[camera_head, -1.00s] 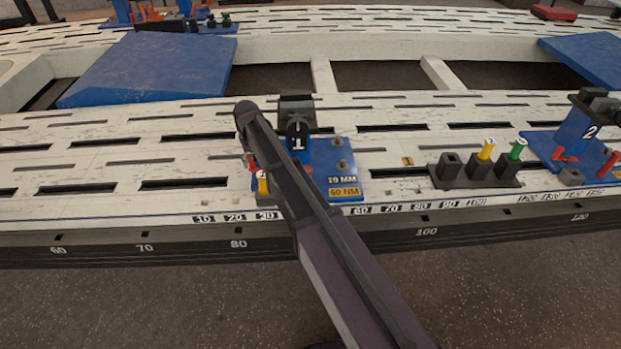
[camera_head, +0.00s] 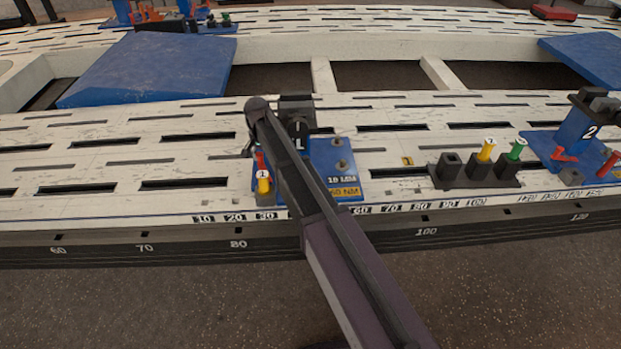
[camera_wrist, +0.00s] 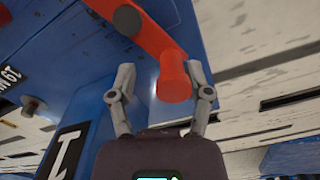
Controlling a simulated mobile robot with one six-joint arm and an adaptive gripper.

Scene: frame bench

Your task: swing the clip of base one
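Base one is a blue block (camera_head: 333,158) on the bench, with a black "1" plate (camera_head: 299,135) partly behind my arm. In the wrist view its blue body (camera_wrist: 100,55) fills the upper left. The red clip (camera_wrist: 172,78) hangs down from the top there, its rounded end lying between my two fingertips. My gripper (camera_wrist: 160,82) is open, with a finger on each side of that end and visible gaps. Whether either finger touches it is hard to tell. In the head view the gripper is hidden behind my arm. A red piece (camera_head: 260,160) shows at the base's left side.
A yellow-topped peg marked 1 (camera_head: 263,183) stands at the base's front left. To the right are a black holder (camera_head: 448,172) with yellow and green pegs, and blue base two (camera_head: 575,130). The slotted bench top (camera_head: 110,160) is free on the left.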

